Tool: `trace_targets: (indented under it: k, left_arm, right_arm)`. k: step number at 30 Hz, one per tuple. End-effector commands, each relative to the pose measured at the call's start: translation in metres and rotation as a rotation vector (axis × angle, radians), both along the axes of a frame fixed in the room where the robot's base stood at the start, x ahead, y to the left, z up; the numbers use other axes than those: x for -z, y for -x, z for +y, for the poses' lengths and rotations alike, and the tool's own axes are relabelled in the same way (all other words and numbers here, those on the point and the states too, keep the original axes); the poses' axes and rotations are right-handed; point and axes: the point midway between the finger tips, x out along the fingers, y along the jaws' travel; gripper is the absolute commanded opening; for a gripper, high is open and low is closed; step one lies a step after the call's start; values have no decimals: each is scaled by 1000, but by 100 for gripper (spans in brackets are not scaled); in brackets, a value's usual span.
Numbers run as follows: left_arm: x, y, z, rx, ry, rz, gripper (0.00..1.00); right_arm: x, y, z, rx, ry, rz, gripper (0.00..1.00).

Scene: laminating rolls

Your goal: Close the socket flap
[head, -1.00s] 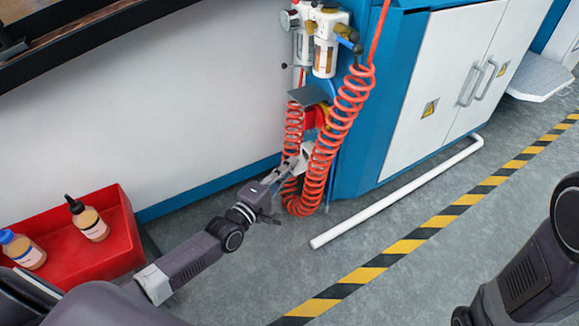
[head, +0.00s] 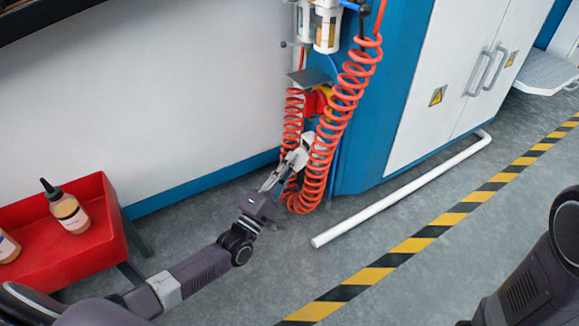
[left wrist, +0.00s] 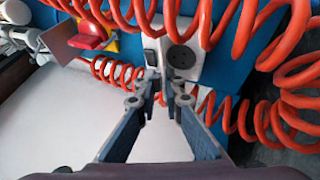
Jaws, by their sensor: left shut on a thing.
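A white socket box (head: 306,140) sits low on the blue cabinet end, partly hidden behind the orange coiled hose in the head view. In the left wrist view the box (left wrist: 205,35) shows a dark round socket face (left wrist: 181,57) uncovered and a small black switch beside it. My left gripper (head: 290,166) reaches the box from the lower left. In the left wrist view its fingertips (left wrist: 164,80) are close together at the box's near edge, shut on a light piece that looks like the socket flap. The flap's outline is mostly hidden between the fingers. My right gripper is out of view.
The orange coiled hose (head: 348,88) hangs around the socket, close to my left gripper. A red switch (left wrist: 88,33) and a grey plate (left wrist: 62,40) are nearby. A white pipe (head: 400,190) lies on the floor. A red tray (head: 105,228) with bottles stands left.

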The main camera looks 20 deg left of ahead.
Motion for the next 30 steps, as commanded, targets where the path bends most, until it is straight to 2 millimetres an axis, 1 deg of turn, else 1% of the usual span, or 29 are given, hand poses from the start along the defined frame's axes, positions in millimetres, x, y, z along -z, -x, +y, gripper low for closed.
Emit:
trace_targets:
  k: [1,9,20,21,26,30]
  left_arm:
    - [0,-3,2,-5,15,-23,0]
    - [3,-3,1,-3,75,-100,0]
    - [3,-2,0,-1,80,-112,0]
    - [3,-2,0,-1,80,-112,10]
    - [4,-2,0,0,80,-110,27]
    - [5,-2,-1,1,80,-108,27]
  right_arm:
    - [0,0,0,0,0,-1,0]
    - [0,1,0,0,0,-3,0]
    - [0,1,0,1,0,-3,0]
    - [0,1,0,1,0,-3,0]
    - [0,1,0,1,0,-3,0]
    - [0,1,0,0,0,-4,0]
